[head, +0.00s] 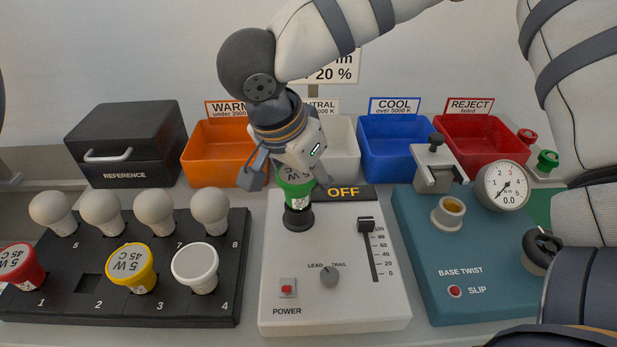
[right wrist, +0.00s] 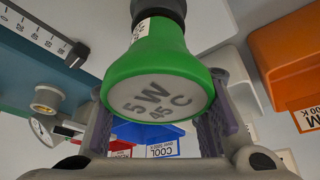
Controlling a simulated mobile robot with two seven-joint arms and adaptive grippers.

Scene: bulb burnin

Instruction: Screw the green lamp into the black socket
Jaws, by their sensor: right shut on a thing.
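The green lamp (head: 295,194) stands base-down at the black socket (head: 298,219) on the white panel. In the right wrist view the lamp (right wrist: 155,65), marked 5 W 45 C, has its neck meeting the dark socket (right wrist: 160,8). How deep its base sits is hidden. My right gripper (head: 287,180) comes from above, with one finger on each side of the lamp's wide head, shut on it. Its fingers also flank the lamp in the right wrist view (right wrist: 158,112). My left gripper is out of view.
The white panel (head: 335,305) shows an OFF display (head: 344,192), a slider (head: 367,225) and a power switch (head: 287,288). A black rack (head: 130,308) with several lamps is left. A blue-green twist tester (head: 480,290) is right. Colored bins and a reference box (head: 130,135) stand behind.

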